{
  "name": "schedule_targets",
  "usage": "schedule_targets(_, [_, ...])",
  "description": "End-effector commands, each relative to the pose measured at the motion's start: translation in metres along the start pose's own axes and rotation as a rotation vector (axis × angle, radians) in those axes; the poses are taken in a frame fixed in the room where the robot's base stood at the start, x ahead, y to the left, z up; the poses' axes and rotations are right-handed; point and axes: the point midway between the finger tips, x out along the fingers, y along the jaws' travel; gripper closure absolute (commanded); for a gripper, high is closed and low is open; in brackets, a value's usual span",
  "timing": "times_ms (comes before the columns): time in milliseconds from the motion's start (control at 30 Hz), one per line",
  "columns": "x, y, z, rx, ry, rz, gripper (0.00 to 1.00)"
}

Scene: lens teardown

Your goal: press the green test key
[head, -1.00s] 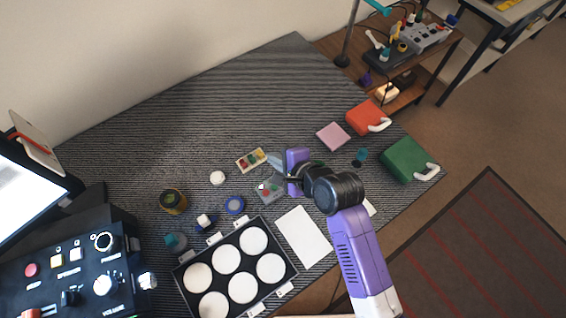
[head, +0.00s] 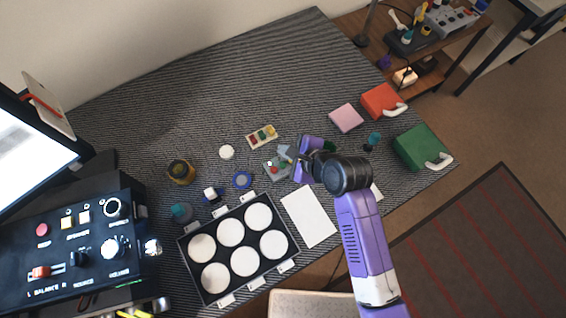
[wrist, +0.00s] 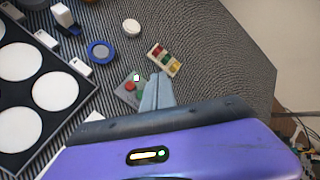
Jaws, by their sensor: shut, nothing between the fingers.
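The grey test box (head: 274,175) lies on the striped mat with a red key (head: 273,170) and a green key (head: 283,167) on top. In the wrist view the box (wrist: 121,97) shows the red key (wrist: 130,86) and a small bright light with a green edge (wrist: 137,78). My gripper (head: 286,153) is shut and empty, its fingers over the box's far right side.
A small tray of coloured pieces (head: 250,142) lies just beyond the box. A blue ring (head: 242,180) and a white disc (head: 227,152) lie to the left. A black tray with white discs (head: 238,247) and a white sheet (head: 308,215) are nearer. The far mat is clear.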

Motion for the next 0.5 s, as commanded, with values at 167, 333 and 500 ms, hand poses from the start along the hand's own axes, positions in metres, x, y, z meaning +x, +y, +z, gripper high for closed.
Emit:
schedule_targets(167, [0.017, 0.013, -0.013, 0.000, 0.000, 0.000, 1.00])
schedule_targets(333, [0.031, 0.022, -0.022, -0.001, 0.000, -0.001, 1.00])
schedule_targets(500, [0.042, 0.031, -0.031, 0.001, 0.001, 0.000, 1.00])
